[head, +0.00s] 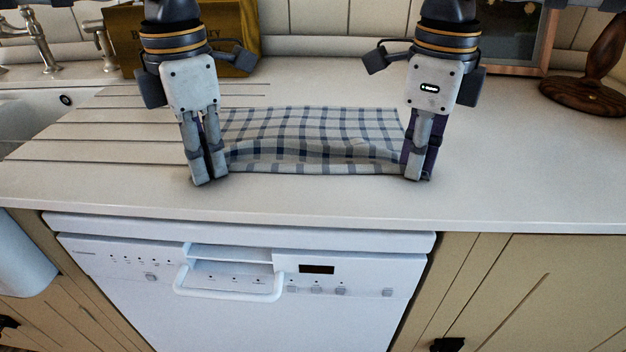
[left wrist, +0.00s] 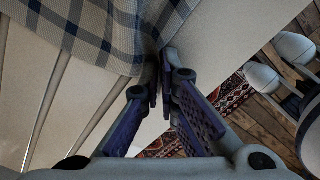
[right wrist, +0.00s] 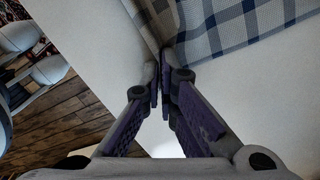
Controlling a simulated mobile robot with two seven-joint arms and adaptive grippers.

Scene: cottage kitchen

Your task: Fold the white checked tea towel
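The white checked tea towel (head: 315,125), white with dark blue checks, lies on the worktop between my grippers. Its front part bulges in a low ridge running from one gripper to the other. My left gripper (head: 208,180) is shut on its front left corner; the left wrist view shows the cloth (left wrist: 105,30) running into the fingertips (left wrist: 160,85). My right gripper (head: 416,176) is shut on the front right corner; the cloth (right wrist: 235,25) meets the fingertips (right wrist: 166,85) in the right wrist view. The pinched corners are mostly hidden by the fingers.
The white worktop (head: 520,180) is clear on the right and in front. A sink with a tap (head: 40,40) is at the left, beside drainer grooves. A yellowish box (head: 240,30) and a wooden stand (head: 585,95) stand at the back. A white dishwasher (head: 240,290) is below.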

